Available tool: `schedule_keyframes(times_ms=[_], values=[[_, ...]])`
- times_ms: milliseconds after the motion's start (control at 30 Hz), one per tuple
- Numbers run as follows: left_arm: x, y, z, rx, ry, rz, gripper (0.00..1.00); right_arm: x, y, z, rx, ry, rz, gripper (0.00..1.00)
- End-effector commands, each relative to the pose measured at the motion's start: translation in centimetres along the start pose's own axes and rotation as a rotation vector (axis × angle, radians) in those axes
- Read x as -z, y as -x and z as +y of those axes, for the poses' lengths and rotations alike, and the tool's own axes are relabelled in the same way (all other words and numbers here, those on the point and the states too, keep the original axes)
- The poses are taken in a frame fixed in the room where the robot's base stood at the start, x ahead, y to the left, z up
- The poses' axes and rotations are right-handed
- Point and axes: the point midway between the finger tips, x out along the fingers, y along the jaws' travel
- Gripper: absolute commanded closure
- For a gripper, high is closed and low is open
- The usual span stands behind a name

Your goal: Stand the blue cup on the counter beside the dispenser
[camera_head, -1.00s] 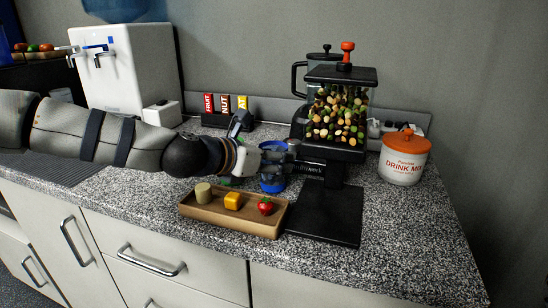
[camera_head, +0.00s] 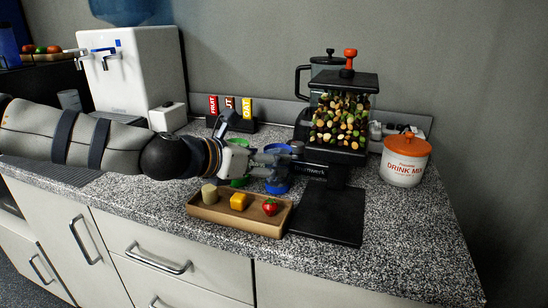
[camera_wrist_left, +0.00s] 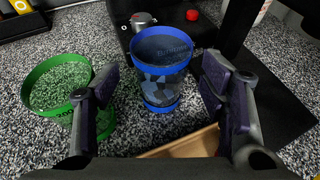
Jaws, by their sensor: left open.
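The blue cup (camera_head: 278,183) stands upright on the speckled counter (camera_head: 410,235), just left of the dispenser (camera_head: 340,125) and behind the wooden tray. The dispenser is a tall black stand with a clear hopper of mixed pieces and a red knob. My left gripper (camera_head: 278,156) is at the cup and partly covers it in the head view. In the left wrist view my gripper (camera_wrist_left: 160,88) is open, with the blue cup (camera_wrist_left: 162,75) beyond and between its spread fingers, apparently touching neither. My right gripper is not in view.
A green cup (camera_wrist_left: 45,90) stands close left of the blue cup, next to a finger. A wooden tray (camera_head: 215,213) with food pieces lies in front. A drink mix jar (camera_head: 405,168) is at right, a white water cooler (camera_head: 130,75) at left. The right front counter is clear.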

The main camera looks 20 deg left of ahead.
Motion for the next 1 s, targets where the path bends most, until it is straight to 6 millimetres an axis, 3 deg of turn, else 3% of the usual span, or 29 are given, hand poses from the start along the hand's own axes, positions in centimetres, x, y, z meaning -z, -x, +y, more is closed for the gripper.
schedule_keyframes(times_ms=[33, 200, 333, 1000], values=[[-1.1, 1.7, -0.1, -0.002, -0.004, -0.018, 0.34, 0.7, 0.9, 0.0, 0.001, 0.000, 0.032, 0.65], [-1.2, 5.5, -0.1, -0.002, -0.005, -0.021, 0.34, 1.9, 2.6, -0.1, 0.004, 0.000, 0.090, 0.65], [-0.4, 6.7, 0.0, -0.001, -0.001, -0.007, 0.34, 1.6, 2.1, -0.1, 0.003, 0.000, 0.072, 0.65], [-0.1, 7.5, -0.1, 0.001, 0.000, -0.002, 0.34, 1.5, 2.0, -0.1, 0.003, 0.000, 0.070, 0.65]])
